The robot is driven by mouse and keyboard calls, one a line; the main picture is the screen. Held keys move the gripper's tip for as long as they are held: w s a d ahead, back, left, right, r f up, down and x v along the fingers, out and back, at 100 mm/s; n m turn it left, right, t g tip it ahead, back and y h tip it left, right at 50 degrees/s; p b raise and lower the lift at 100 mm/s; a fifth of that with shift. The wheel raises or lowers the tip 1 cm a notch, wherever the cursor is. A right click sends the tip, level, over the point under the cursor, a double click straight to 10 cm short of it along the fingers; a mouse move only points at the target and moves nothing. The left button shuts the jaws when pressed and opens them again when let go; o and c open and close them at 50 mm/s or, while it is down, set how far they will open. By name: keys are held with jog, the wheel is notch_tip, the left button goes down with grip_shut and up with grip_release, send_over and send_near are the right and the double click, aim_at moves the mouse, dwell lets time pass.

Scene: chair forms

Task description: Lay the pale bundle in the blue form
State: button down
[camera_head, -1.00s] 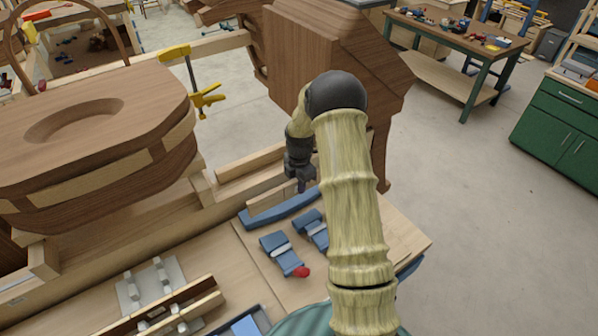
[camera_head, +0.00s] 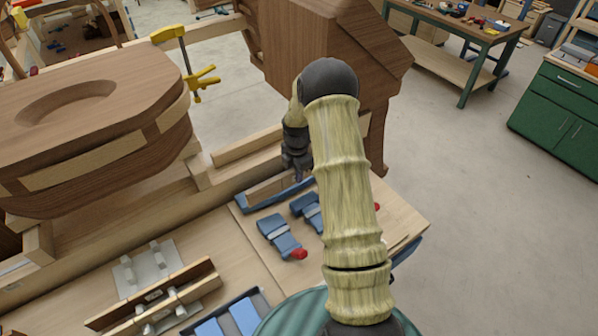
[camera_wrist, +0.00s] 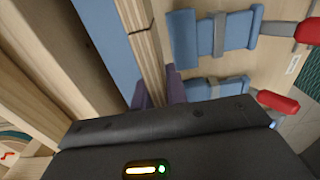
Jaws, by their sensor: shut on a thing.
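My gripper (camera_wrist: 158,92) is shut on the pale bundle (camera_wrist: 146,55), a narrow strip of light wood with a dark seam across it, held between two purplish fingers. The blue form (camera_wrist: 105,42) lies right beside the bundle, on its left in the wrist view; whether they touch, I cannot tell. In the head view the blue form (camera_head: 278,199) is a long bar with a raised left end on the bench. My gripper (camera_head: 297,177) is close above its right part there. My arm hides the form's right end.
Two blue clamps with red handles, one at the front (camera_head: 279,236) and one behind it (camera_head: 306,210), lie close to the form. Wooden rails (camera_head: 240,160) run behind it. A large wooden seat shell (camera_head: 90,125) stands left.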

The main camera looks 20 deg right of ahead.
aim_at(297, 191)
jog(key=f, duration=0.1)
jog(key=f+b, duration=0.1)
jog(key=f, duration=0.1)
jog(key=shift+w+d+f, duration=0.1)
jog(key=shift+w, duration=0.15)
jog(key=shift+a+f+b, duration=0.2)
jog(key=shift+f+b, duration=0.55)
jog(key=shift+f, duration=0.25)
jog(key=shift+s+d+f+b, duration=0.1)
jog(key=shift+d+f+b, duration=0.1)
jog(key=shift+f+b, duration=0.3)
jog(key=shift+s+d+f+b, duration=0.1)
jog(key=shift+d+f+b, duration=0.05)
jog(key=shift+f+b, duration=0.35)
jog(key=shift+a+f+b, duration=0.15)
jog(key=shift+f+b, duration=0.35)
jog(key=shift+f, duration=0.45)
jog(key=shift+w+f, duration=0.1)
jog(key=shift+f, duration=0.1)
jog(key=c, duration=1.4)
grip_release()
jog(key=shift+o, duration=0.2)
